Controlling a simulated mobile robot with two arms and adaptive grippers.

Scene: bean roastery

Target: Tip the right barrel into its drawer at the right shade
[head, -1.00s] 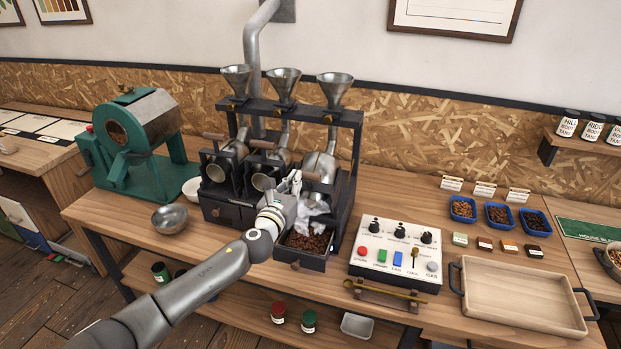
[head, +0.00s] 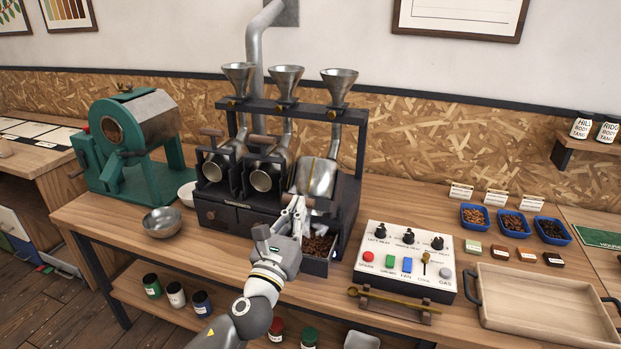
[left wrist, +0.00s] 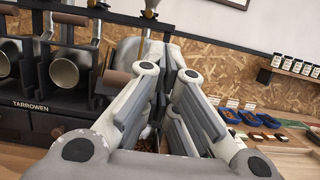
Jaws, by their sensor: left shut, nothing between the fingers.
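The right barrel (head: 318,178) is a metal cylinder in the rightmost bay of the black sample roaster. It is tipped forward with its mouth facing down, and the mouth is hidden. Below it, the right drawer (head: 318,267) is pulled out and holds dark brown beans (head: 319,246). My left gripper (head: 297,206) is at the barrel's lower front, above the drawer; its fingers are shut with nothing between them. In the left wrist view the fingers (left wrist: 172,68) are close together, just right of a wooden handle (left wrist: 118,82). Whether they touch it I cannot tell. My right gripper is not in view.
The left barrel (head: 213,169) and middle barrel (head: 262,178) face forward with open mouths. A control box (head: 405,262) stands right of the drawer, with a brass sampling spoon (head: 390,299) in front. A wooden tray (head: 545,300) and blue bean dishes (head: 513,223) lie farther right.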

